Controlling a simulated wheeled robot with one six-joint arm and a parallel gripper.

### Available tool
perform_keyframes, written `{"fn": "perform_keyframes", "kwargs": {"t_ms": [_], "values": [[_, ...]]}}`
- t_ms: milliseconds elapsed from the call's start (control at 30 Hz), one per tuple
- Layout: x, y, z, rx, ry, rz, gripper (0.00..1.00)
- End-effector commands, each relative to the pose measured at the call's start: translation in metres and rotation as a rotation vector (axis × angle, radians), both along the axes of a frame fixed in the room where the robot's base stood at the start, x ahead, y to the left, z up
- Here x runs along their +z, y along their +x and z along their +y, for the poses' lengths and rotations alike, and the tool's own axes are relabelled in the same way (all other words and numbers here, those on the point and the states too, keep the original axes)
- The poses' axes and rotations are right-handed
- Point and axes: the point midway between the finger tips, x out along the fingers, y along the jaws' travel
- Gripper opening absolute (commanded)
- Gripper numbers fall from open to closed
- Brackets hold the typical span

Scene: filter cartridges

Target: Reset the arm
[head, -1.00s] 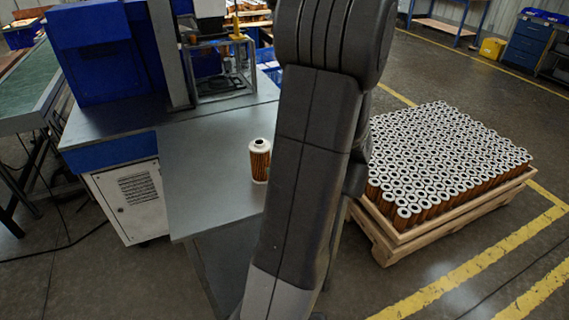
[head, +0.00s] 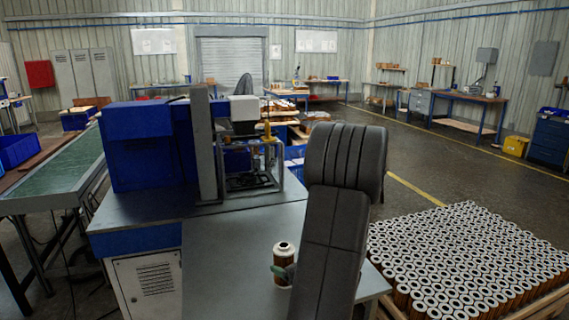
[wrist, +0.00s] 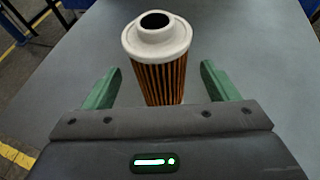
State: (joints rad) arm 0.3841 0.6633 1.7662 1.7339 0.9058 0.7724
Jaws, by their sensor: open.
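My gripper (wrist: 158,90) is open in the wrist view, with one green finger on each side of a filter cartridge (wrist: 160,80) and a gap on both sides. The cartridge is upright, with a white ringed top and orange-brown pleats, and stands on the grey table (wrist: 250,50). In the head view the cartridge (head: 284,250) stands near the table's front right part, with a green finger in front of its lower body. My dark arm stands to the right of it and hides most of the gripper.
A blue and grey machine (head: 150,155) with a metal frame (head: 255,170) stands at the back of the table. A pallet (head: 555,303) packed with many cartridges is on the floor at right. A green conveyor (head: 60,175) is at left. The table around the cartridge is clear.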

Motion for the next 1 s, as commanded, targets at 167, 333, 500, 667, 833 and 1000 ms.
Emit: {"fn": "perform_keyframes", "kwargs": {"t_ms": [167, 333, 500, 667, 833, 1000], "values": [[-0.010, 0.021, 0.015, 0.001, 0.001, 0.001, 0.80], [-0.011, 0.029, 0.020, -0.001, 0.000, -0.001, 0.80], [-0.010, 0.028, 0.020, -0.001, 0.000, 0.000, 0.80], [-0.011, 0.028, 0.020, -0.001, 0.000, 0.000, 0.80], [-0.014, 0.028, 0.020, -0.001, 0.000, 0.000, 0.80], [-0.007, 0.016, 0.010, -0.004, 0.000, -0.003, 0.80]]}}
